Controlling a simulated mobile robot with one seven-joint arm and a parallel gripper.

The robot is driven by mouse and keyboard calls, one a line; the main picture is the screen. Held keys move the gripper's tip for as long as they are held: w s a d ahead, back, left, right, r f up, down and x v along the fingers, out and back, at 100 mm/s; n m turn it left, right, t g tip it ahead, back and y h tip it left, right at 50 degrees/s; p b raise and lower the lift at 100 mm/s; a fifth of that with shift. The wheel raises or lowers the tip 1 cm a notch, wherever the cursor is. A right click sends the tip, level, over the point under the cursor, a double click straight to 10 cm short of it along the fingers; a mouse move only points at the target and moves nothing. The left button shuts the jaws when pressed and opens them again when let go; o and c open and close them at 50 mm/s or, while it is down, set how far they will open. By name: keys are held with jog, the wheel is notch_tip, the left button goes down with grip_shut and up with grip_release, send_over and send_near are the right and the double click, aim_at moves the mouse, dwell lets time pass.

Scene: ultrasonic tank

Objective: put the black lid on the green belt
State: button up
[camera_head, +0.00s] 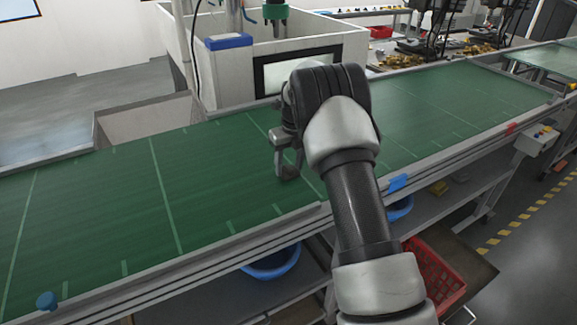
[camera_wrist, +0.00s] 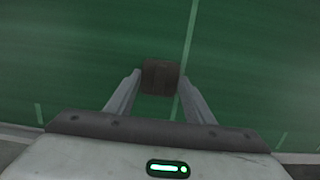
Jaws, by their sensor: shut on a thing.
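My gripper (camera_head: 288,168) is over the green belt (camera_head: 110,205) in the head view, pointing down. In the wrist view my gripper (camera_wrist: 160,82) has its two fingers on either side of a small dark lid (camera_wrist: 161,78) and is shut on it. The black lid also shows in the head view (camera_head: 289,174) at the fingertips, low over the belt. I cannot tell whether it touches the belt. The green belt fills the background of the wrist view (camera_wrist: 80,60).
A white tank housing with a screen (camera_head: 305,68) stands behind the belt. A blue box (camera_head: 228,41) sits on its edge. A blue knob (camera_head: 46,300) is at the belt's front left. A red crate (camera_head: 435,275) and blue bowls (camera_head: 272,266) are below. The belt left of my gripper is clear.

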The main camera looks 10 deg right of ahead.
jog(key=shift+f, duration=0.35)
jog(key=shift+f, duration=0.1)
jog(key=o, duration=1.3)
